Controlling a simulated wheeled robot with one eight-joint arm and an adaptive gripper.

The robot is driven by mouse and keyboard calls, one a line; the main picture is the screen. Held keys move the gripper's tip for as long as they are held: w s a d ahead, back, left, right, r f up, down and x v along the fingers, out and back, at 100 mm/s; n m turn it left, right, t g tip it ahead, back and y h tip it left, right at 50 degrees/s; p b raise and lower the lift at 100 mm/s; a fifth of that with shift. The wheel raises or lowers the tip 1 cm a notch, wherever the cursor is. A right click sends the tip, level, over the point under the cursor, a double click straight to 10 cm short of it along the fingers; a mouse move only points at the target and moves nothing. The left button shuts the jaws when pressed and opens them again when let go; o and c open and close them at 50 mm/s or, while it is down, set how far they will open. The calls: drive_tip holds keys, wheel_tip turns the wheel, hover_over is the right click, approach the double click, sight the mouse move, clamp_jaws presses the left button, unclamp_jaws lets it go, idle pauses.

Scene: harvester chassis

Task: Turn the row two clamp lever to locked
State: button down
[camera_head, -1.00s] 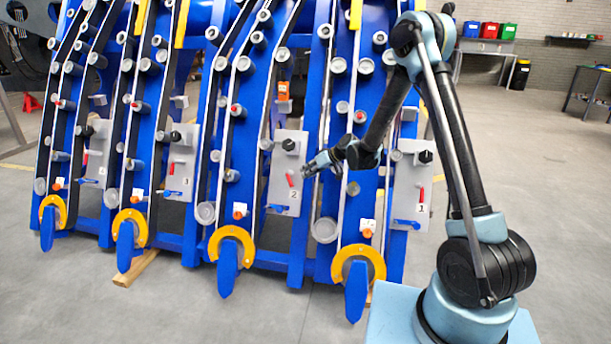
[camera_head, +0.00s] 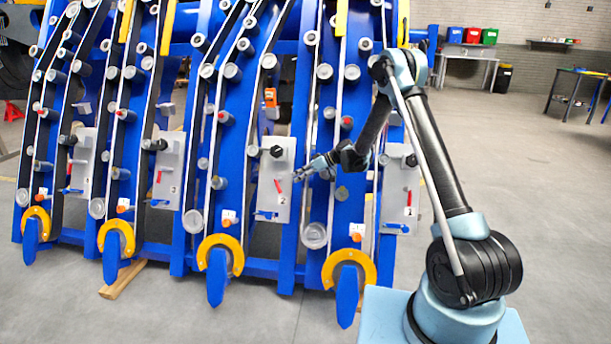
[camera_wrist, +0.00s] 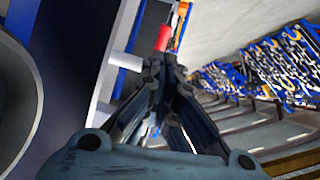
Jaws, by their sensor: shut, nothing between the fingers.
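The row two plate (camera_head: 272,172) is a grey panel marked 2 on the blue chassis, in the middle of the head view. It carries a black knob (camera_head: 277,151), a small red lever (camera_head: 278,186) and a blue handle (camera_head: 266,215) in a slot below. Which one is the clamp lever cannot be told for certain. My gripper (camera_head: 297,175) is just right of the red lever in the head view. In the wrist view my shut, empty fingers (camera_wrist: 162,62) point at a red lever end (camera_wrist: 163,38) just beyond their tips. Whether they touch it is unclear.
The row one plate (camera_head: 400,190) is to the right, partly behind my arm. Grey rollers and blue rails surround the row two plate. Yellow rings (camera_head: 220,240) with blue tips jut out below. Open grey floor lies in front and to the right.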

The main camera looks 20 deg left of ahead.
sight(278, 186)
drive_tip(key=x, duration=0.7)
drive_tip(key=shift+a+f, duration=0.1)
drive_tip(key=shift+a, duration=0.05)
